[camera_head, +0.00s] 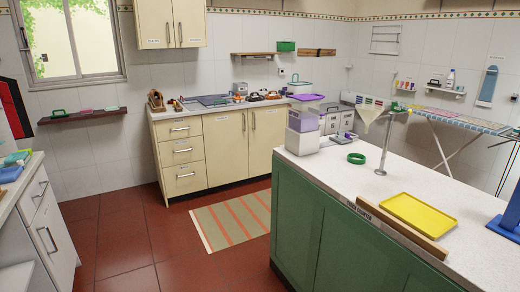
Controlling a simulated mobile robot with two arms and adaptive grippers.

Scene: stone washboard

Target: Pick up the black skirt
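I cannot make out a black skirt for certain in the head view. A black and red item (14,108) hangs on the wall at the far left, cut off by the picture edge, and I cannot tell what it is. Neither of my grippers is in view.
Cream cabinets (225,146) stand at the back, an ironing board (460,120) back right, white drawers (42,225) left. Red floor (125,240) is open around a striped rug (232,219).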

